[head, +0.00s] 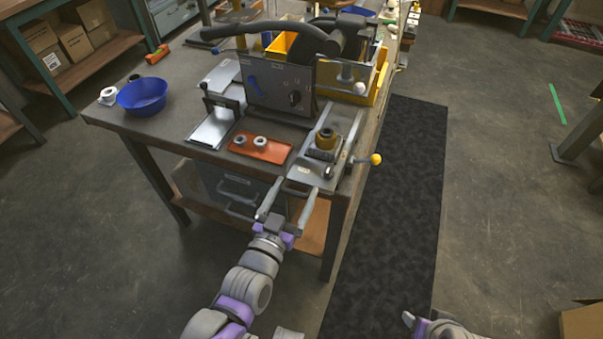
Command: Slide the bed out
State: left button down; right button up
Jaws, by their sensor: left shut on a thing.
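The bed (308,170) is a narrow grey metal slide at the front right corner of the workbench. It carries a dark clamp fixture with a brass-coloured round part (326,138) on top. A handle (296,189) shows at its near end. My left gripper (297,186) reaches up from below and is shut on this handle, with one finger at each side. My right gripper (410,318) is low at the bottom right, apart from the bench; its fingers are mostly cut off or too unclear to read.
A yellow ball knob (376,159) sticks out right of the bed. An orange tray (260,147) with two small rings lies left of it. A grey machine panel (275,87) stands behind. A blue bowl (142,96) sits far left. A dark mat (400,200) covers open floor at right.

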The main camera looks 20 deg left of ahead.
pick_arm(q)
jog(key=shift+s+a, duration=0.1)
jog(key=shift+s, duration=0.5)
jog(key=shift+f, duration=0.1)
jog(key=shift+c, duration=0.7)
grip_release()
jog(key=shift+o, duration=0.7)
jog(key=shift+s, duration=0.15)
jog(key=shift+a, duration=0.1)
